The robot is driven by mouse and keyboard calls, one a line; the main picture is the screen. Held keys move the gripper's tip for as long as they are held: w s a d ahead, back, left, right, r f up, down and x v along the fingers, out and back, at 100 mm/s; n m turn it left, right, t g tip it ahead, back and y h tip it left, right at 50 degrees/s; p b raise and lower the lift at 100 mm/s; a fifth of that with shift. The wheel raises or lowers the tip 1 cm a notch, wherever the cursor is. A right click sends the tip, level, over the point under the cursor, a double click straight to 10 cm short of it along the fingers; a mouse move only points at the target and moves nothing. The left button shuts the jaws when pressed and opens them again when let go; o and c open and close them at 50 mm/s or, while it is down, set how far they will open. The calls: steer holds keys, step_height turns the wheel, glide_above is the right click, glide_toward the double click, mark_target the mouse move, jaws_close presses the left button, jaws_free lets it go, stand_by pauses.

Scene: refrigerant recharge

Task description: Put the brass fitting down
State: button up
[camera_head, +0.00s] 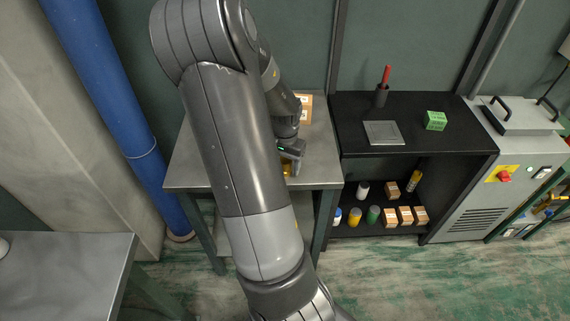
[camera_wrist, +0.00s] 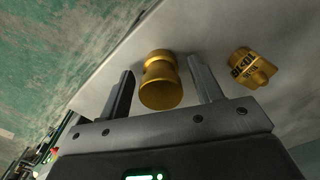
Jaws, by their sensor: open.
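The brass fitting (camera_wrist: 160,82) is a golden, waisted cylinder on the grey metal table in the wrist view. My gripper (camera_wrist: 158,85) is open, with one finger on each side of the fitting and a visible gap to each. The fitting appears to rest on the table top. In the head view my gripper (camera_head: 291,158) is low over the table (camera_head: 318,173), with a small bit of gold under it. My arm hides most of that spot there.
A second golden piece with dark lettering (camera_wrist: 252,68) lies right of my gripper. Cardboard boxes (camera_head: 305,106) stand at the table's back. A black shelf unit (camera_head: 455,140) adjoins on the right, with a green box (camera_head: 435,120) and a grey plate (camera_head: 384,133) on top.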

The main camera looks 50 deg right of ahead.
mark_target(285, 160)
step_height(285, 160, up, 12)
stand_by(0.4)
steer(key=w+a+r+n+t+y, duration=0.1)
steer(key=a+r+n, duration=0.25)
steer(key=a, duration=0.55)
steer(key=a+r+n+t, duration=0.25)
steer(key=a+r, duration=0.25)
steer(key=a, duration=0.3)
steer(key=s+a+r+n+t, duration=0.1)
steer(key=s+a+r+n, duration=0.1)
steer(key=s+a+n, duration=0.2)
steer(key=s+a+r+n+t+h, duration=0.1)
steer(key=s+a+r+n, duration=0.2)
steer(key=a, duration=0.7)
steer(key=shift+s+a+r+n, duration=0.25)
steer(key=shift+s+a+n, duration=0.15)
steer(key=shift+s+n, duration=0.25)
